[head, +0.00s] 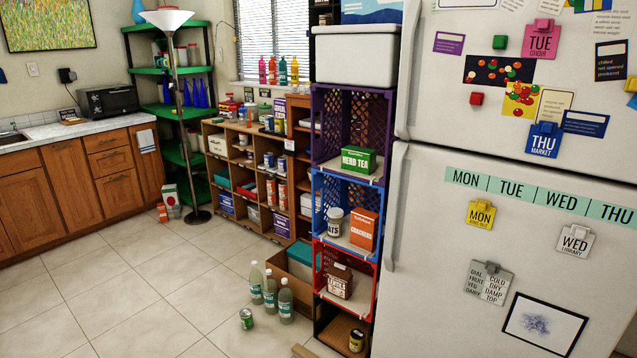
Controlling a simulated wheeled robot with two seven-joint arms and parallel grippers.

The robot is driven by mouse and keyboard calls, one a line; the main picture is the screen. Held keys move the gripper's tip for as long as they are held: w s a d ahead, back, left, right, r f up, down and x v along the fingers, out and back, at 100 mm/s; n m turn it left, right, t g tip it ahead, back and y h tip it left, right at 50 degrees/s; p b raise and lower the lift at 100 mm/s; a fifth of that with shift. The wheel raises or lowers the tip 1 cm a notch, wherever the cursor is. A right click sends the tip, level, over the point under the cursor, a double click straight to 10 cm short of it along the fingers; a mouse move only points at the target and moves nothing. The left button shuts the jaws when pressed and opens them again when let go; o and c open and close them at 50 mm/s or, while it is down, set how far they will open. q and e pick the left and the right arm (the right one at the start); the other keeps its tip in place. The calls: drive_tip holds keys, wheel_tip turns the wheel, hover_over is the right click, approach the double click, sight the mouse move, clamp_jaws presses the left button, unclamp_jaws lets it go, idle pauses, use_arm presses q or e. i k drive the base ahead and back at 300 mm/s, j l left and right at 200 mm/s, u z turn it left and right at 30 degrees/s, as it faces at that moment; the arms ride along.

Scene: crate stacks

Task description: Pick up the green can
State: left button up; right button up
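A small green can (246,319) stands on the tiled floor in the lower middle of the head view. It is just in front of several clear bottles with pale labels (269,291), apart from them by a small gap. Its silver top shows. Neither of my grippers is in view.
A stack of coloured crates (318,230) stands right of the bottles, with a cardboard box (281,268) behind them. A white fridge (430,250) fills the right side. A floor lamp (197,216) stands farther back. The floor (130,290) left of the can is clear.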

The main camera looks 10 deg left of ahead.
sight(246, 315)
drive_tip(key=i+j+u, duration=0.1)
drive_tip(key=i+u, duration=0.55)
drive_tip(key=i, duration=0.25)
